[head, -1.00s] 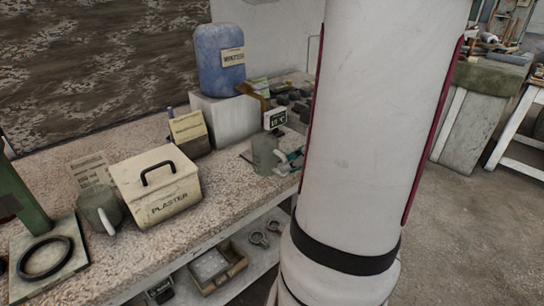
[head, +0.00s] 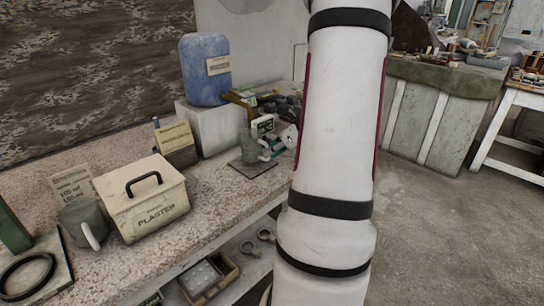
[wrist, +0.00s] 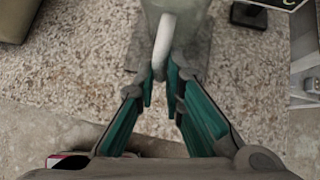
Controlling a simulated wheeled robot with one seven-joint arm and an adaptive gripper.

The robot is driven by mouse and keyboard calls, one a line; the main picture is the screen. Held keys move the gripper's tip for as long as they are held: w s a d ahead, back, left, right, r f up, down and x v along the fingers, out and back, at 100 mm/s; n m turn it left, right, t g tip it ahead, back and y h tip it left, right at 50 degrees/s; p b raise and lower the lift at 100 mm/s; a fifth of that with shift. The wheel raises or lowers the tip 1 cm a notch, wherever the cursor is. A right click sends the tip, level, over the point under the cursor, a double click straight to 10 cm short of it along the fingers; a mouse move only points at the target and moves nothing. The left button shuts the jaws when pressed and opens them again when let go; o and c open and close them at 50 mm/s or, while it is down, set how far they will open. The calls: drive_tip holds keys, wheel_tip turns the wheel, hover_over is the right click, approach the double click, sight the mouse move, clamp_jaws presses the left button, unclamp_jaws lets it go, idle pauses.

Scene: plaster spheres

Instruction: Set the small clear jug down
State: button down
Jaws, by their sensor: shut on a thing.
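The small clear jug (head: 249,146) is a grey-green, see-through vessel with a pale handle. My gripper (head: 268,149) is at its right side in the head view. In the wrist view, the teal fingers of my gripper (wrist: 160,78) are closed on the handle of the jug (wrist: 184,18). The jug looks upright, over a thin dark square plate (head: 259,170) on the bench. I cannot tell whether its base touches the plate. The wrist view cuts off its top.
A small digital display (head: 265,126) stands close behind the jug. A blue canister (head: 205,70) sits on a white block (head: 212,128). A plaster box (head: 150,205) and a larger grey jug (head: 82,222) stand at left. Bare bench (head: 215,195) lies between the box and the plate.

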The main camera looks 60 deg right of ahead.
drive_tip(key=shift+f, duration=0.8)
drive_tip(key=shift+f, duration=0.1)
drive_tip(key=c, duration=1.7)
unclamp_jaws()
